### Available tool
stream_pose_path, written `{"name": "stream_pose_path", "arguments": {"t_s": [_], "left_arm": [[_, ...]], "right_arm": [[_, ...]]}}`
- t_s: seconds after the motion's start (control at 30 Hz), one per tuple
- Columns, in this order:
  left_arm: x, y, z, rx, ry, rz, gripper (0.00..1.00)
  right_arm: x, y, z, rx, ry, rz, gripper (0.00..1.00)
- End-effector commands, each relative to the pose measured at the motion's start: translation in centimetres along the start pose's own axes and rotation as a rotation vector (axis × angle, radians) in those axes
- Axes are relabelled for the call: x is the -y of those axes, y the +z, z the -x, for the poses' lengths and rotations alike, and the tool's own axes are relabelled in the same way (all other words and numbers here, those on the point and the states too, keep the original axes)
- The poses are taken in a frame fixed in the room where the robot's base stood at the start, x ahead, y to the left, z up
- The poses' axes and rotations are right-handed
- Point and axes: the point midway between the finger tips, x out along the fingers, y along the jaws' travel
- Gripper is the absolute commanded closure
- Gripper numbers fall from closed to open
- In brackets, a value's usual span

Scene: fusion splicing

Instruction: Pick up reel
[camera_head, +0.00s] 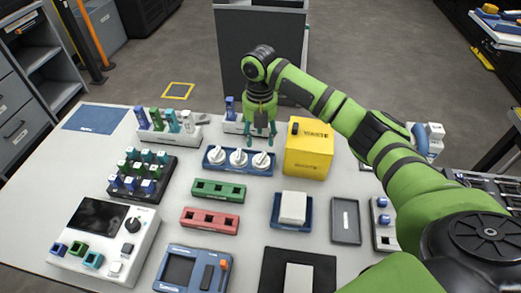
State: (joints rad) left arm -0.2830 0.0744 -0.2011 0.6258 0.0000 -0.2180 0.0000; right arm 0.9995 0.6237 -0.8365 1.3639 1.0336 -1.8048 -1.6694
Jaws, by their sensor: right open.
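Several white round pieces, which look like reels, sit in a row in a blue holder (228,170) at the back middle of the table. They are a left one (215,155), a middle one (238,157) and a right one (261,160). My right gripper (260,136) points down just behind and above the right one, with its greenish fingers apart and nothing seen between them. Contact with the holder or the reels cannot be made out. My left gripper is not in view.
A yellow box (309,150) stands close to the right of my right gripper. White racks with coloured bottles (171,121) stand behind left. A green block (218,191) and a red block (210,220) lie in front. A white pad (293,207) sits in a blue tray.

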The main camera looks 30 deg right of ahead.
Motion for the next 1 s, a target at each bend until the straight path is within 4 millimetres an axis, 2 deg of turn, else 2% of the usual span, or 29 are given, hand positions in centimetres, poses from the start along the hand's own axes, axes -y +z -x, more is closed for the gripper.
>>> {"name": "stream_pose_path", "arguments": {"t_s": [0.23,0.37,0.53,0.8,0.83,0.93,1.0], "left_arm": [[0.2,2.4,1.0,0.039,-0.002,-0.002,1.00],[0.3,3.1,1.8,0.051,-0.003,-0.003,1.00],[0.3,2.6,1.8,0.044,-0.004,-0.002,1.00],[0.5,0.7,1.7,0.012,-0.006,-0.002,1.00],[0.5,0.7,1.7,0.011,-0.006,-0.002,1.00],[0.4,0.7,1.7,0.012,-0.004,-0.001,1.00],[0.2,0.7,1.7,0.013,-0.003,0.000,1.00]], "right_arm": [[0.1,-0.3,-2.4,-0.003,-0.003,0.002,0.48],[0.3,-0.6,-4.3,-0.004,-0.005,0.001,0.48],[0.3,-0.6,-6.4,-0.001,-0.001,0.001,0.48],[0.2,-0.6,-6.8,0.000,0.000,0.002,0.48],[0.2,-0.6,-6.8,0.000,0.000,0.002,0.56],[0.2,-0.6,-6.8,0.000,0.000,0.001,0.96],[0.2,-0.6,-6.8,0.000,0.000,0.001,1.00]]}}
